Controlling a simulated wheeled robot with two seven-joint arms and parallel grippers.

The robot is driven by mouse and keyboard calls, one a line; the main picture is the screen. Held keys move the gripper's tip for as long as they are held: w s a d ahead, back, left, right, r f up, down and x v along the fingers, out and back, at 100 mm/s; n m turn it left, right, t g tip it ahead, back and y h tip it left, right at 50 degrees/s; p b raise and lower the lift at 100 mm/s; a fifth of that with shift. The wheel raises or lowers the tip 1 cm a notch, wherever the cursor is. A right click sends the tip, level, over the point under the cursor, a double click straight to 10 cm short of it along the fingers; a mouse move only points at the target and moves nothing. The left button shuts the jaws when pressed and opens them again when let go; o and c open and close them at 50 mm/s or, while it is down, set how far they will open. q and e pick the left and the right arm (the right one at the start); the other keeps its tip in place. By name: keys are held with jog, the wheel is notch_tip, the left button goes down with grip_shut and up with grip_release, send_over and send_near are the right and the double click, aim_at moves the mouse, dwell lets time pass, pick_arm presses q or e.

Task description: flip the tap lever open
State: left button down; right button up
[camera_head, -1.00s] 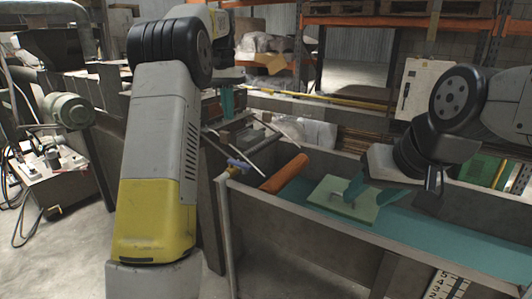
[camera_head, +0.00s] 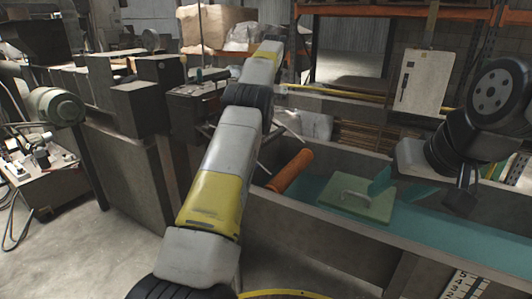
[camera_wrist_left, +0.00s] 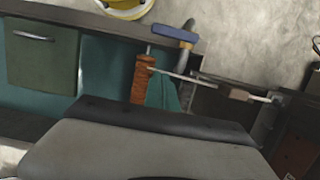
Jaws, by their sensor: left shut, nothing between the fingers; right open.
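The tap lever (camera_wrist_left: 175,34) is a blue bar at the top of a grey-brown pipe (camera_wrist_left: 191,27), near the top middle of the left wrist view. In the head view my left arm hides it. Whether the lever stands open or closed I cannot tell.
An orange roll (camera_head: 290,171) lies in the long teal-lined trough (camera_head: 440,233); it also shows in the left wrist view (camera_wrist_left: 142,78). A thin rod (camera_wrist_left: 185,77) crosses near the fingertips. Machinery (camera_head: 55,108) stands at left. The floor in front is clear.

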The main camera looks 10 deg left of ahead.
pick_arm(q)
jog(key=shift+f, duration=0.15)
jog(key=s+a+f, duration=0.2)
jog(key=s+f, duration=0.4)
jog(key=f, duration=0.3)
jog(key=shift+f, duration=0.15)
dwell(0.3)
